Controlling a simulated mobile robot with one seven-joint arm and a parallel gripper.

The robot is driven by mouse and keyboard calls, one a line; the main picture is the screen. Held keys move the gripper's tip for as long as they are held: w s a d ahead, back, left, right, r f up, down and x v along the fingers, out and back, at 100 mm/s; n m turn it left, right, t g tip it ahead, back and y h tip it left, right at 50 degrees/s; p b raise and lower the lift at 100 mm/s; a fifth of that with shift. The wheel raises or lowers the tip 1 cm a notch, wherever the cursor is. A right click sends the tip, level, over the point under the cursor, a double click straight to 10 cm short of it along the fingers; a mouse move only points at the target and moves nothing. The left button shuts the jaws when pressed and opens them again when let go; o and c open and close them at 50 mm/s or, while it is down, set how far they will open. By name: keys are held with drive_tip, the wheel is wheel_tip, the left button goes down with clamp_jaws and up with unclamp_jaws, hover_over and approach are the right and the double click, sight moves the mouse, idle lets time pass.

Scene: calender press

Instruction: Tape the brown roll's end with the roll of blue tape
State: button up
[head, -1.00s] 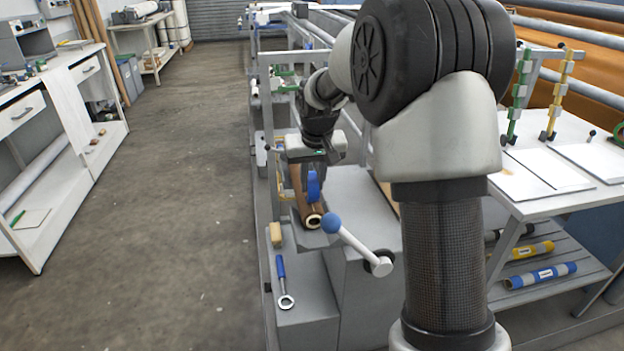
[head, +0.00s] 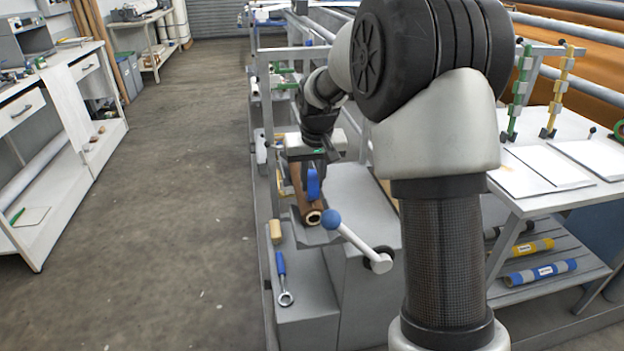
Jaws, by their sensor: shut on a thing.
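The brown roll (head: 306,206) lies on a grey cradle of the press, its hollow round end facing me. My gripper (head: 314,166) is above the roll, pointing down, shut on the roll of blue tape (head: 313,184). The blue tape is upright, seen nearly edge-on, and overlaps the brown roll's right side in the picture. I cannot tell whether the tape touches the brown roll. The far part of the brown roll is hidden behind my gripper and wrist.
A lever with a blue knob (head: 331,219) stands just right of the roll's near end. A tan block (head: 275,231) and a blue-handled wrench (head: 281,270) lie on the grey ledge in front. A white table (head: 560,185) stands at right. The floor at left is clear.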

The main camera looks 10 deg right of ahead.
drive_tip(key=shift+w+f, duration=0.1)
drive_tip(key=shift+w, duration=0.05)
drive_tip(key=shift+w+p, duration=0.35)
drive_tip(key=shift+w, duration=0.05)
drive_tip(key=shift+w, duration=0.1)
idle(0.4)
drive_tip(key=shift+w+p, duration=0.3)
drive_tip(key=shift+w+f, duration=0.1)
drive_tip(key=shift+w, duration=0.05)
drive_tip(key=shift+w+p, duration=0.5)
drive_tip(key=shift+w, duration=0.1)
drive_tip(key=shift+w, duration=0.1)
